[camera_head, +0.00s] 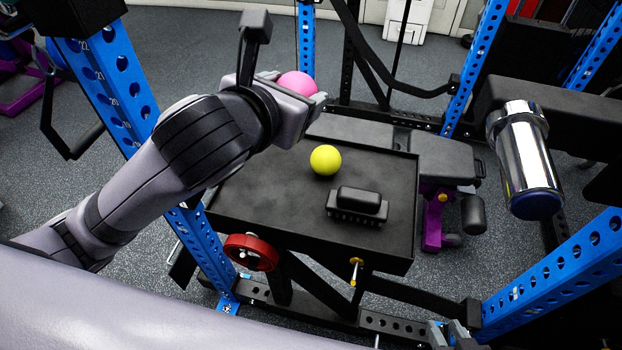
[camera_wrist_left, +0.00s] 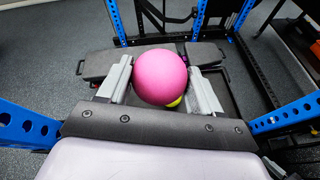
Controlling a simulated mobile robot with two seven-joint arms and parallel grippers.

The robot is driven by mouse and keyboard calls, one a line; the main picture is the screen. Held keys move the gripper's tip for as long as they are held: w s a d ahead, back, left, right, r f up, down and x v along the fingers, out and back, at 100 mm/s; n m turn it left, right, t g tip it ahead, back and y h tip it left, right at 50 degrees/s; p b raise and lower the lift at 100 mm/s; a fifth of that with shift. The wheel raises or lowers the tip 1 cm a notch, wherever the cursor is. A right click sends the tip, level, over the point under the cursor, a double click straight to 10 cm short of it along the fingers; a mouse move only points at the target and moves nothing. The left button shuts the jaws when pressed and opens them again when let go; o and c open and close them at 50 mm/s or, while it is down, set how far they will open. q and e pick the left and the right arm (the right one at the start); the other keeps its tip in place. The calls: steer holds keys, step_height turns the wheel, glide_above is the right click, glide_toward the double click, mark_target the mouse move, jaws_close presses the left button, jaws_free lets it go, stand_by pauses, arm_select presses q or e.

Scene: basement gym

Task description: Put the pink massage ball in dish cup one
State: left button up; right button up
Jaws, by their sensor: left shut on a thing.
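The pink massage ball (camera_head: 297,84) is held between the fingers of my left gripper (camera_head: 300,92), up in the air beyond the far left part of the black tray. In the left wrist view the pink ball (camera_wrist_left: 160,77) sits between the two grey fingers, with a finger on each side. My left gripper is shut on it. Part of my right gripper (camera_head: 455,335) shows at the bottom edge of the head view; its fingers are not clear. I cannot make out a dish cup in either view.
The black tray (camera_head: 265,200) holds a yellow ball (camera_head: 325,160) and a black brush (camera_head: 358,205). A black bench (camera_head: 445,158) stands behind. Blue rack uprights (camera_head: 110,90) flank the tray, and a chrome cylinder (camera_head: 522,150) juts out at right. The tray's left part is clear.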

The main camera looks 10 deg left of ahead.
arm_select(q)
steer(key=shift+r, duration=0.2)
steer(key=shift+f, duration=0.3)
steer(key=b, duration=0.5)
glide_above(299, 199)
step_height(299, 199, down, 18)
steer(key=shift+f, duration=0.65)
steer(key=shift+f, duration=0.1)
steer(key=o, duration=0.8)
steer(key=shift+o, duration=0.2)
